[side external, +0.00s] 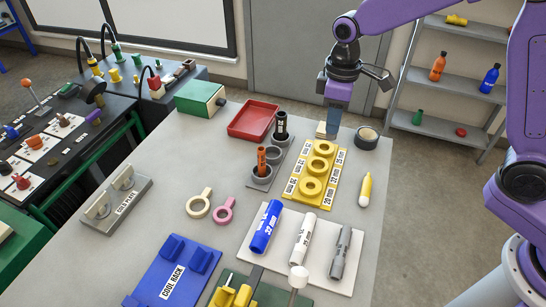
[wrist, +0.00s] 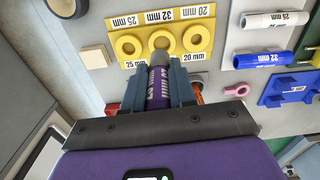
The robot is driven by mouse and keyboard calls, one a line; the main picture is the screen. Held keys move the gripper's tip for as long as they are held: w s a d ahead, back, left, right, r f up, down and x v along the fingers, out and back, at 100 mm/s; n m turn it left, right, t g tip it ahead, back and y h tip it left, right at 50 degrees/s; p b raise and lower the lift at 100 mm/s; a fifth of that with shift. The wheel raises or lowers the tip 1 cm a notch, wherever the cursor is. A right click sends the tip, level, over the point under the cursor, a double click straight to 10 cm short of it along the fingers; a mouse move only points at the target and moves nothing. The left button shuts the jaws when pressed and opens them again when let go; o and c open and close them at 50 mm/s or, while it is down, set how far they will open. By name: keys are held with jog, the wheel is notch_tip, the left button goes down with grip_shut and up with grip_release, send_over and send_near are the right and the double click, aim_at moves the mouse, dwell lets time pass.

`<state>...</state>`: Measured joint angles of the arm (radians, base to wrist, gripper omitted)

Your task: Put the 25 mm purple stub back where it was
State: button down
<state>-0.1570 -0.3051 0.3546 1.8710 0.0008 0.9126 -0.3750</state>
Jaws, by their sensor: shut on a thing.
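My gripper (side external: 334,118) is shut on the purple stub (wrist: 158,88), which stands between its blue fingers in the wrist view, with white lettering on its side. In the side view the fingers hide the stub. My gripper is over the far end of the table, beyond the yellow ring block (side external: 318,190). A grey cup holder (side external: 277,167) stands left of that block. It has an orange-brown stub (side external: 262,160) in the near cup and a black stub (side external: 281,125) in the far cup. The cup between them (side external: 273,155) looks empty.
A red tray (side external: 253,121) and a green box (side external: 201,98) lie left of the cup holder. A dark tape roll (side external: 366,138) is close to my gripper's right. A white board (side external: 262,268) with blue, white and grey pipes lies nearer. Two ring handles lie on clear table.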

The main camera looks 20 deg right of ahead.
jog(key=shift+m, duration=0.3)
jog(key=w+a+f, duration=0.2)
jog(key=w+a, duration=0.1)
jog(key=w+a+f, duration=0.6)
jog(key=a, duration=0.1)
jog(key=shift+w+f, duration=0.1)
jog(key=shift+w, duration=0.2)
jog(key=shift+w+a+f, duration=0.1)
jog(key=shift+w+f, duration=0.05)
jog(key=shift+f, duration=0.75)
jog(key=shift+w+a+f, duration=0.1)
jog(key=shift+f, duration=0.8)
jog(key=shift+f, duration=0.15)
jog(key=c, duration=0.9)
grip_release()
